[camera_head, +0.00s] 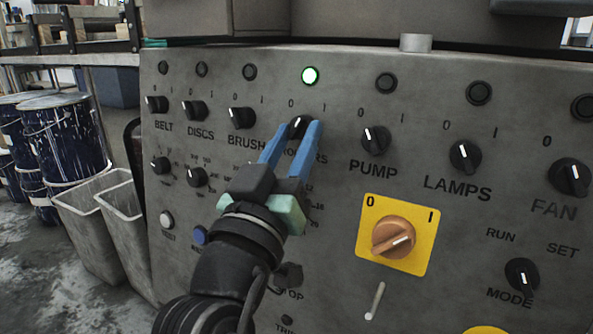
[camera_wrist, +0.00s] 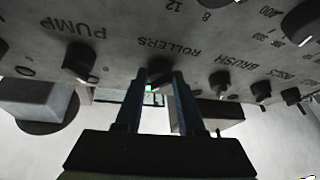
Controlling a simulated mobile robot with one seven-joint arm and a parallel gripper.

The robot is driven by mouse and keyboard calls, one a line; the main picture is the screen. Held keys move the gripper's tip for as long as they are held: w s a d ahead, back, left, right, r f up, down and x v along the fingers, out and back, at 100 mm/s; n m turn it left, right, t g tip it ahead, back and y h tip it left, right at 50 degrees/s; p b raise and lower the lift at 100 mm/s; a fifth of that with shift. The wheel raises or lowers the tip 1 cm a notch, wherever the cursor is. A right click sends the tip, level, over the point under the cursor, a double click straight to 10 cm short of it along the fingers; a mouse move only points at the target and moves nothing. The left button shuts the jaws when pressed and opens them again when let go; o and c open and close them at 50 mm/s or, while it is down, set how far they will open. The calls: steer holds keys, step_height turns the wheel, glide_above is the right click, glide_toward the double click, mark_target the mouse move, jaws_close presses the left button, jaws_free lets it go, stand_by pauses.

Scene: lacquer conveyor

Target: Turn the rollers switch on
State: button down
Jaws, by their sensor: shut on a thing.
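The rollers switch is a black knob (camera_head: 299,126) with a white pointer mark, in the top row of the grey panel. Its mark sits near the knob's upper part; its exact direction is hard to read. The fingers hide part of the ROLLERS label. In the wrist view the rollers knob (camera_wrist: 160,72) shows between the fingertips, with the ROLLERS label clear.
The brush knob (camera_head: 242,118) is close on the left and the pump knob (camera_head: 376,139) close on the right. The other lamps are dark. An orange rotary switch (camera_head: 393,240) on a yellow plate is lower right. Bins (camera_head: 90,215) and paint drums (camera_head: 62,140) stand left.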

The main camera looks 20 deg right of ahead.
steer(key=shift+w+m+g+h+b, duration=0.1)
steer(key=shift+m+g+h+b, duration=0.2)
steer(key=shift+m+h+b, duration=0.35)
steer(key=c, duration=0.5)
jaws_free()
steer(key=shift+y, duration=0.25)
steer(key=p+v, duration=0.2)
steer(key=v, duration=1.1)
steer(key=shift+f, duration=0.1)
